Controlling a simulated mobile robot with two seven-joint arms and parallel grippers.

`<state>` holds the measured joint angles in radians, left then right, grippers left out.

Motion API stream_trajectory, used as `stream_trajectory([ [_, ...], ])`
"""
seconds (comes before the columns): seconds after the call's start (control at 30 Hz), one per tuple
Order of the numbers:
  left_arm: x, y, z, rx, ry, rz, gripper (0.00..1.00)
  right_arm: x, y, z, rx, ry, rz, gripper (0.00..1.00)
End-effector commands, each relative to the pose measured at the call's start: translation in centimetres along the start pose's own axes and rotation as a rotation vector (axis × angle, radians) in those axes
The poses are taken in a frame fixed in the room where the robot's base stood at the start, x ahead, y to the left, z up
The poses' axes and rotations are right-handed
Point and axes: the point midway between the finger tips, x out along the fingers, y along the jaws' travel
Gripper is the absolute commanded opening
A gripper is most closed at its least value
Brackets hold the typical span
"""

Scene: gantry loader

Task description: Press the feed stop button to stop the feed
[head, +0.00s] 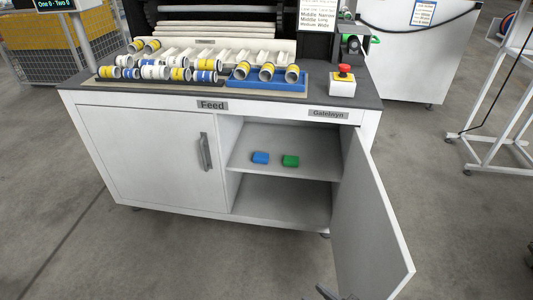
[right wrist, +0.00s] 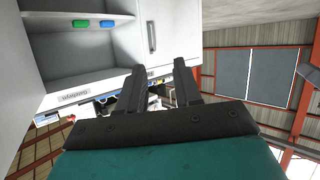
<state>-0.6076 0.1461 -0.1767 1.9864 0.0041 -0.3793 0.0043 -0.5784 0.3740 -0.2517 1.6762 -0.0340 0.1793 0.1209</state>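A red mushroom button (head: 344,69) sits on a small white box (head: 342,87) with a yellow band, at the right end of the cabinet's dark top. This is likely the feed stop; no label on it can be read. My right gripper's fingertips (head: 326,292) just show at the bottom edge of the head view, low beside the open door and far from the button. In the right wrist view my right gripper (right wrist: 160,72) is open with nothing between its fingers. My left gripper is not in view.
The white cabinet's right door (head: 375,220) stands open towards me. Blue (head: 260,157) and green (head: 290,161) blocks lie on its shelf. Floor in front is clear.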

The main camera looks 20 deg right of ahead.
Motion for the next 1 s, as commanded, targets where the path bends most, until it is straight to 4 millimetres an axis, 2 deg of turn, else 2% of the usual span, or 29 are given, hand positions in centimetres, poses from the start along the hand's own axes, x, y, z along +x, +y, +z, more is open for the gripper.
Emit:
stream_trajectory([
  [0.03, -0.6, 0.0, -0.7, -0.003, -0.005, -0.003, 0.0, 0.0, -0.4, -2.1, 0.031, -0.034, 0.035, 0.34],
  [0.1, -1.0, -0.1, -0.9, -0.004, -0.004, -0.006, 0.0, 0.0, -0.6, -3.6, 0.062, -0.092, 0.073, 0.34],
  [0.3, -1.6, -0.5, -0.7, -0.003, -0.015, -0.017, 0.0, -0.5, -1.0, -5.8, 0.122, -0.208, 0.124, 0.34],
  [1.0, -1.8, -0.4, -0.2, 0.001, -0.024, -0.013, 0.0, -0.6, -1.0, -6.0, 0.135, -0.24, 0.132, 0.34],
])
